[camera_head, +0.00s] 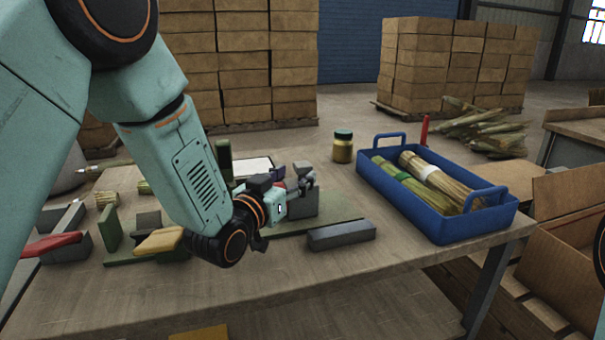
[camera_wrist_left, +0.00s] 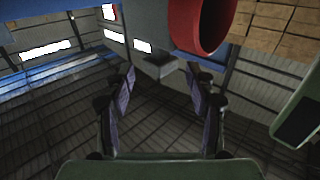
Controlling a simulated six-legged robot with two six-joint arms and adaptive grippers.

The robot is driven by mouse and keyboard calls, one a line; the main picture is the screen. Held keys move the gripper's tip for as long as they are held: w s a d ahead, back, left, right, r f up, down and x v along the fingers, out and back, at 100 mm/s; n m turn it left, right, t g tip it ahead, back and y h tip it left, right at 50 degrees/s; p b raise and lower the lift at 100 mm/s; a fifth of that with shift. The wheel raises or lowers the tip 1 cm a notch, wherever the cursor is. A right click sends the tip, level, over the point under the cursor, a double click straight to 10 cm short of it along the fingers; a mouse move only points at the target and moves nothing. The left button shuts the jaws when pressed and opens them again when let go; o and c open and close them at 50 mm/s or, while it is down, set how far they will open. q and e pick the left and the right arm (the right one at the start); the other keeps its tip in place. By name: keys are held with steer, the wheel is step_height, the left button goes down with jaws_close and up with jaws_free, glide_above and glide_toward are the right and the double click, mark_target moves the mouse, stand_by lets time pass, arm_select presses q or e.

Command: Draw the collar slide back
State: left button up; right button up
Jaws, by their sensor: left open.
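My left gripper (camera_head: 301,178) is at the middle of the table, beside and above a grey block (camera_head: 304,207) on a green base plate (camera_head: 346,212). My arm and gripper hide part of this fixture, and I cannot tell for sure which part is the collar slide. In the left wrist view the gripper's two fingers (camera_wrist_left: 160,103) are spread with nothing between them. A grey block (camera_wrist_left: 156,66) and a red ring-shaped part (camera_wrist_left: 208,28) show beyond the fingertips. My right gripper is not in view.
A blue tray (camera_head: 447,229) with bundled bristles stands right. A loose grey bar (camera_head: 341,235) lies in front of the fixture. A jar (camera_head: 343,147) stands behind. Green fixtures and a red-handled tool (camera_head: 52,243) are left. The table's front strip is clear.

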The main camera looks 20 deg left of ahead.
mark_target(299, 173)
arm_select(q)
steer(key=w, duration=0.4)
steer(key=shift+w+d+f+b, duration=0.1)
steer(key=shift+w+d+b, duration=0.25)
steer(key=shift+d, duration=0.05)
steer(key=shift+c, duration=1.2)
jaws_close()
